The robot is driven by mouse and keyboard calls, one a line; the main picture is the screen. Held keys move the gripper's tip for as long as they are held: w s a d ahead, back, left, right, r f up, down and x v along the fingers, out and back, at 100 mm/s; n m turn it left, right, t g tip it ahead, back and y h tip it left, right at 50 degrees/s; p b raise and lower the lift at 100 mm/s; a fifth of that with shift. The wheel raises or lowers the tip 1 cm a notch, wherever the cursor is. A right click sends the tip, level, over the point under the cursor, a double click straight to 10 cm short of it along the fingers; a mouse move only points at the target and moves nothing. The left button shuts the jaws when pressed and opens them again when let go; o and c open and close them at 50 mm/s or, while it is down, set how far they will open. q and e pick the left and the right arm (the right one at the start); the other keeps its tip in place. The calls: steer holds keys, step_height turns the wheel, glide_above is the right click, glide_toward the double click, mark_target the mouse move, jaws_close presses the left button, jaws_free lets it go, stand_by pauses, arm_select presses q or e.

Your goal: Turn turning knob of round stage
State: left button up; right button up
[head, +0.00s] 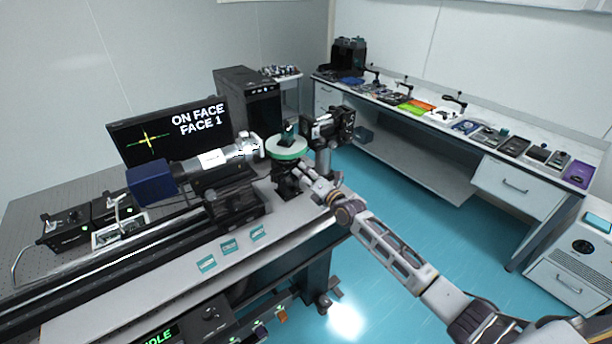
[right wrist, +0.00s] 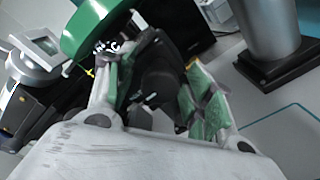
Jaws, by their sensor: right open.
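The round stage (head: 287,150) has a pale top with a green rim and stands on a black mount (head: 284,182) at the right end of the optical table. A small dark piece sits on top. My right gripper (head: 306,178) reaches to the mount just below the disc from the right. In the right wrist view, the green rim (right wrist: 92,28) is at the upper left. My right gripper (right wrist: 155,90) is open there, with a dark round part (right wrist: 160,75), apparently the turning knob, between its fingers. I cannot tell whether they touch it. My left gripper is not in view.
A blue and silver optical tube (head: 205,162) points at the stage from the left. A black device on a post (head: 330,128) stands close behind my gripper. Small teal-labelled plates (head: 229,246) lie along the front.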

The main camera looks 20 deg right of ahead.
steer(key=c, duration=1)
steer(key=shift+c, duration=0.2)
steer(key=shift+m, duration=0.8)
